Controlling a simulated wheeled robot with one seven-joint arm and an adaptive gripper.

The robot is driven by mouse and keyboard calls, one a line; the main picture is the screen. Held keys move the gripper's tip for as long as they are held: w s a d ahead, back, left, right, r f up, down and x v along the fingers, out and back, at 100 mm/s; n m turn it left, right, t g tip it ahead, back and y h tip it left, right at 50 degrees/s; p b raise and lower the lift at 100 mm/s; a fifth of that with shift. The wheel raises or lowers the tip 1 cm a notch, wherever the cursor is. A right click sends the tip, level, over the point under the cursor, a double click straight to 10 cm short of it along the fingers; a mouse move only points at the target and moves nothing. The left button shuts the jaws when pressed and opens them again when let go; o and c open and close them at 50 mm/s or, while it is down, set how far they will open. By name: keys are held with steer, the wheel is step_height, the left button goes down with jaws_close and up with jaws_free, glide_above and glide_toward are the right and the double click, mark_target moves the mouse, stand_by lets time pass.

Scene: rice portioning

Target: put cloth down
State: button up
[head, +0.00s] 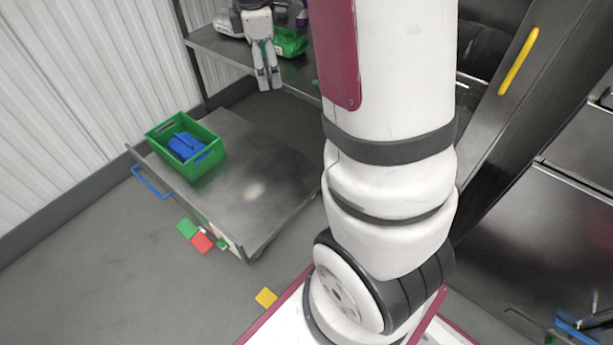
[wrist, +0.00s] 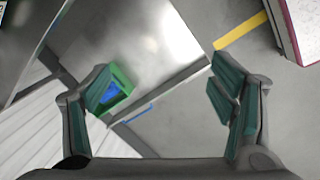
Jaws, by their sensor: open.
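A blue cloth (head: 186,146) lies bunched inside a green crate (head: 211,163), which stands on the far left part of a low metal cart. In the wrist view the cloth (wrist: 110,92) and the crate (wrist: 123,77) appear small and distant, close to the left finger. My gripper (head: 269,84) is raised, well apart from the crate, up and to its right in the head view. Its fingers are spread wide in the wrist view (wrist: 160,88), with nothing between them. My arm hides the middle of the head view.
The cart (head: 255,150) has a bare top right of the crate and a blue handle (head: 151,182). A metal shelf (head: 212,42) at the back holds a green object (head: 291,42). Coloured squares lie on the floor. A dark cabinet with a yellow handle (head: 518,60) stands right.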

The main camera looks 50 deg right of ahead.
steer(key=s+a+r+m+y, duration=0.1)
steer(key=s+a+r+m, duration=0.25)
steer(key=s+a, duration=0.4)
steer(key=s+a+r+m+y, duration=0.1)
steer(key=s+a+r+m, duration=0.1)
steer(key=s+a+r, duration=0.4)
steer(key=s+a+f+m, duration=0.1)
steer(key=s+a+m, duration=0.1)
steer(key=s, duration=0.7)
steer(key=s+a+f+m, duration=0.2)
steer(key=s+a, duration=0.3)
steer(key=s, duration=0.3)
steer(key=shift+s+a+m+g, duration=0.15)
steer(key=shift+s+m+g, duration=0.2)
steer(key=shift+m, duration=0.4)
step_height(320, 180, up, 27)
steer(key=t+p, duration=0.4)
steer(key=p, duration=2.1)
steer(key=shift+d, duration=0.25)
steer(key=shift+w+d, duration=0.1)
